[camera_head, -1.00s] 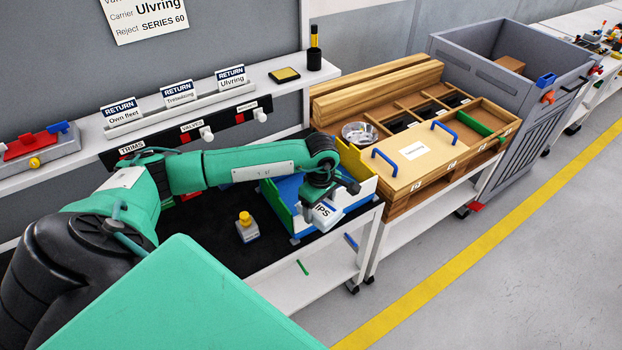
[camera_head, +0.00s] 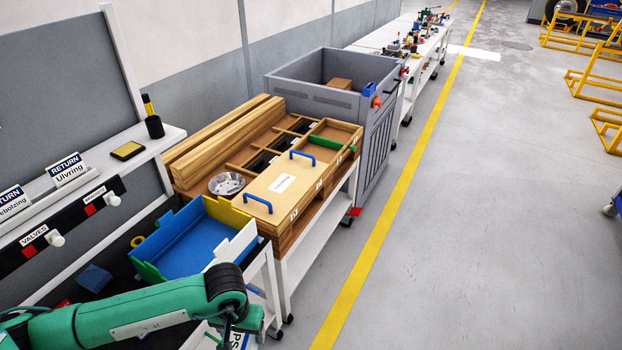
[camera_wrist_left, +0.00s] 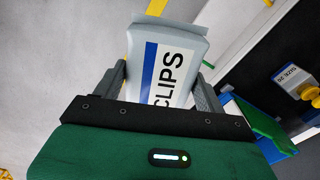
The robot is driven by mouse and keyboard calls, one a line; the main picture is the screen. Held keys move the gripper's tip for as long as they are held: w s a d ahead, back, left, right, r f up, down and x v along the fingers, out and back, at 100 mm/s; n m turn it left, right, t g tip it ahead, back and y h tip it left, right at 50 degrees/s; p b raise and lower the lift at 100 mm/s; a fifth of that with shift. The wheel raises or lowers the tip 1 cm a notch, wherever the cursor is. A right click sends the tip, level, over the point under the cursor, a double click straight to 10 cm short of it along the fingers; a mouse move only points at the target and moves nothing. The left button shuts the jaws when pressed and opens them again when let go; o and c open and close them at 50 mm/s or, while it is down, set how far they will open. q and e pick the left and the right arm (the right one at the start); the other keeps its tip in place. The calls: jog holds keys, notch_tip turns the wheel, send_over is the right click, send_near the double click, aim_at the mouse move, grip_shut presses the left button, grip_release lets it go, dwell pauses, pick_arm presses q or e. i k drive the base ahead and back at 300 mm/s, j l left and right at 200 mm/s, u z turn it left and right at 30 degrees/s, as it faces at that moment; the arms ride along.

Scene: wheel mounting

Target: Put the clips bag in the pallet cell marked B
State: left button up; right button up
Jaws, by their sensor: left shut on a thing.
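The clips bag (camera_wrist_left: 172,65) is a grey-white pouch with a blue stripe and the word CLIPS. My left gripper (camera_wrist_left: 160,84) is shut on it, with a finger on each side. In the head view the bag (camera_head: 238,341) is partly cut off at the bottom edge, below my left gripper (camera_head: 236,322). The wooden pallet (camera_head: 287,236) stands beyond the blue tray, away from the bag. A pale lid (camera_head: 278,190) with two blue handles covers its near cells. Small marks line its front edge, too small to read. My right gripper is out of view.
A blue tray (camera_head: 192,243) with green, yellow and white sides lies between my left arm and the pallet. A metal dish (camera_head: 226,184) sits on the pallet's left. A grey bin (camera_head: 312,102) stands behind it.

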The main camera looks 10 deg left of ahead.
aim_at(317, 157)
jog(key=i+l, duration=0.15)
jog(key=i, duration=0.8)
jog(key=i+l, duration=0.15)
jog(key=i, duration=0.8)
jog(key=i+l, duration=0.15)
jog(key=i, duration=0.8)
